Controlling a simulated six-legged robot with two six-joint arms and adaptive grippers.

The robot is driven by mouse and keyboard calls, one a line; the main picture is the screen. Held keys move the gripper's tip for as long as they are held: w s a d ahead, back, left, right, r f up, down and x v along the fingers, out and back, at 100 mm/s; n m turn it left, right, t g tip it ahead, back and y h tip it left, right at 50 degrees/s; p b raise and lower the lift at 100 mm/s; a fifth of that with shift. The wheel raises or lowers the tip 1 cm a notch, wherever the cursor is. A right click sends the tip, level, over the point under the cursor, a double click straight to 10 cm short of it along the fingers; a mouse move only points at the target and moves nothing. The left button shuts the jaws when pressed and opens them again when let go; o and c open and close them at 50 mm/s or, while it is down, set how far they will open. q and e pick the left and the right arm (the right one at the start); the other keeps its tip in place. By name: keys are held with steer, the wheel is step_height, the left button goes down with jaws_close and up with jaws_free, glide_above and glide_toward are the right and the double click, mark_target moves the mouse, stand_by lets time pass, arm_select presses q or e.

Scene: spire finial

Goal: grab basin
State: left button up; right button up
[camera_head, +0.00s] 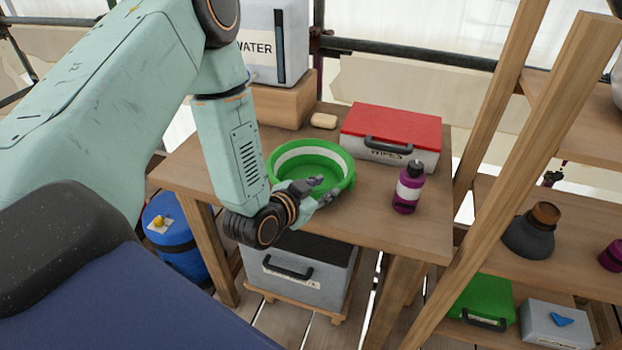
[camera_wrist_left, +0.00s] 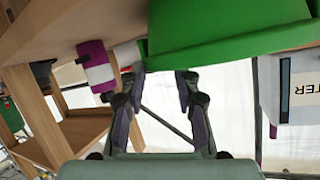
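The basin (camera_head: 310,147) is round and green with a white band inside. It stands upright on the wooden table, near its front edge, and looks empty. My left gripper (camera_head: 322,190) is at the basin's front rim and overlaps it in the head view. In the left wrist view the fingers (camera_wrist_left: 161,76) are apart with nothing between them. The basin's green side (camera_wrist_left: 230,35) fills the top of that view, just past the fingertips. Whether a finger touches the rim I cannot tell. My right gripper is in neither view.
A purple bottle (camera_head: 408,187) stands right of the basin. A red-lidded wipes box (camera_head: 392,131) and a soap bar (camera_head: 324,121) are behind it. A water container (camera_head: 262,45) sits on a wooden block. A wooden shelf post (camera_head: 530,160) rises at the right.

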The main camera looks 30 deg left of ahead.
mark_target(334, 185)
arm_select(q)
steer(key=w, duration=0.1)
steer(key=w+d, duration=0.1)
steer(key=w+f, duration=0.1)
steer(key=shift+w+d+f, duration=0.1)
steer(key=shift+w+d, duration=0.15)
steer(key=shift+w, duration=0.05)
steer(key=shift+w+a+f, duration=0.15)
steer(key=shift+w, duration=0.15)
steer(key=shift+w+a+f, duration=0.1)
steer(key=shift+a+f, duration=0.05)
steer(key=shift+a, duration=0.2)
steer(key=shift+d, duration=0.4)
steer(key=shift+c, duration=1.4)
steer(key=c, duration=0.3)
steer(key=shift+a, duration=0.25)
jaws_close()
steer(key=shift+d, duration=0.2)
